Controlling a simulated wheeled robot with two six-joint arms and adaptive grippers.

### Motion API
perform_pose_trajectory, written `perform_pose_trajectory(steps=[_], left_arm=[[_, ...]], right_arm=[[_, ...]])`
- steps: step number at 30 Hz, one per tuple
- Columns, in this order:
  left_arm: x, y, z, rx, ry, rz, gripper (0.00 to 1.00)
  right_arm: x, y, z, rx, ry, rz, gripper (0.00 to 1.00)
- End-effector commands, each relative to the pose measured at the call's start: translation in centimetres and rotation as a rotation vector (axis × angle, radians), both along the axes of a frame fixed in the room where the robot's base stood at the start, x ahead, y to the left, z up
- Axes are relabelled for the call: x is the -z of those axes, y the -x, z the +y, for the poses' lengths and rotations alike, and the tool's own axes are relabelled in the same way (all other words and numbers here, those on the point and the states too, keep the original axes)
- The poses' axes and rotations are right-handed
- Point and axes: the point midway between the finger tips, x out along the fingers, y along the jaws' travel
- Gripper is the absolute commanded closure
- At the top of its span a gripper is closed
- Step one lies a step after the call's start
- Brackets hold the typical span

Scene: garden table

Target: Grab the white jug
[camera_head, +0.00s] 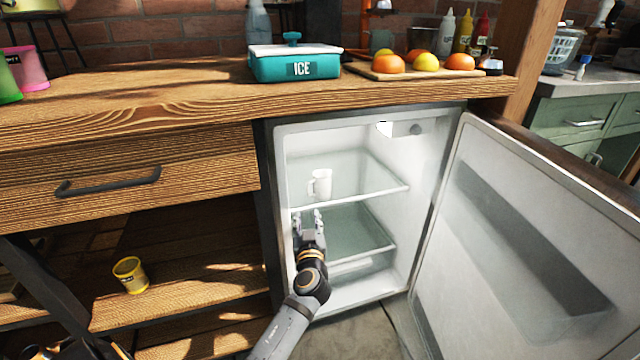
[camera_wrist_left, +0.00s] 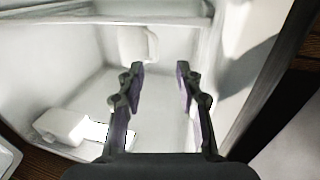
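The white jug (camera_head: 322,182) stands upright on the upper glass shelf inside the open fridge, its handle on the left. My left gripper (camera_head: 309,214) shows just below the jug in the head view, by the shelf's front edge, with its fingers pointing into the fridge. In the left wrist view, which looks upside down, the jug (camera_wrist_left: 134,44) shows beyond the fingertips. The fingers of my left gripper (camera_wrist_left: 157,72) are spread apart with nothing between them, clear of the jug. My right gripper is not in view.
The fridge door (camera_head: 530,250) stands open on the right. The shelf (camera_head: 375,192) is otherwise bare. A wooden counter (camera_head: 150,105) above the fridge bears a teal ice box (camera_head: 296,66) and a board of fruit. A yellow cup (camera_head: 131,276) stands on the lower left shelf.

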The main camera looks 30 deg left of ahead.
Motion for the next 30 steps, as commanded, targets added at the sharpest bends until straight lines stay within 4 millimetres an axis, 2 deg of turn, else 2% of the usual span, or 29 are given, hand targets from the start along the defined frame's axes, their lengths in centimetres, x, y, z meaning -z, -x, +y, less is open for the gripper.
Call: perform_pose_trajectory(steps=[2, 10, 17, 25, 30], left_arm=[[0.0, -0.2, 0.1, 0.000, -0.001, -0.001, 0.65], [0.0, -3.7, 2.6, 0.001, -0.003, 0.000, 0.65], [0.0, -4.6, 3.1, 0.002, 0.000, 0.000, 0.65], [-0.4, -8.3, 5.1, 0.002, -0.001, 0.000, 0.65], [-0.6, -9.0, 5.6, 0.002, -0.001, 0.001, 0.65]], right_arm=[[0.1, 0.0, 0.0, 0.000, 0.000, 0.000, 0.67], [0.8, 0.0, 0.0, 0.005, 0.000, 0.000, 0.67], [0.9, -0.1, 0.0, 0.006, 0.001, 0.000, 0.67], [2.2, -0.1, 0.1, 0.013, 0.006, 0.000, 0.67], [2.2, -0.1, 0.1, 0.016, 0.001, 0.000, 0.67]])
